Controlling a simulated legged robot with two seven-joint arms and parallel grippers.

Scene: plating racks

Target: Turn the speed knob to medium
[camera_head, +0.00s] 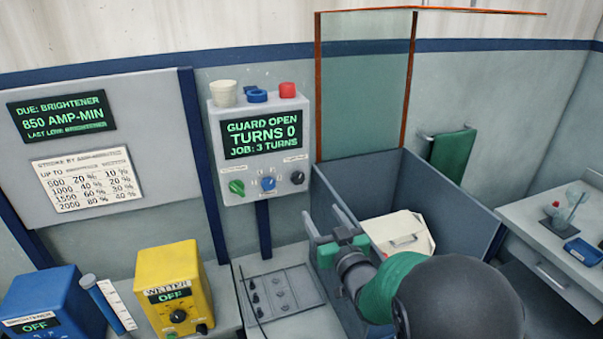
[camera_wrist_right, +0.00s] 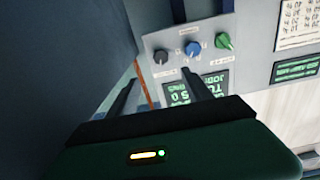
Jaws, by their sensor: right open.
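The control box (camera_head: 258,150) on the wall carries a green knob (camera_head: 237,187), a blue knob (camera_head: 268,184) and a black knob (camera_head: 297,177) in a row under its screen. The blue knob has small marks around it; the labels are too small to read, so I cannot tell which is the speed knob. My right gripper (camera_head: 325,222) is open and empty, below and right of the box, apart from the knobs. In the right wrist view the box appears upside down, with the blue knob (camera_wrist_right: 193,46) beyond the open fingers (camera_wrist_right: 158,78). My left gripper is out of view.
The screen (camera_head: 262,133) reads guard open, turns 0, job 3 turns. A raised clear guard (camera_head: 365,100) stands above a grey bin (camera_head: 440,195) holding a pale container (camera_head: 398,235). A yellow unit (camera_head: 172,285) and a blue unit (camera_head: 50,300) stand at left, both reading off.

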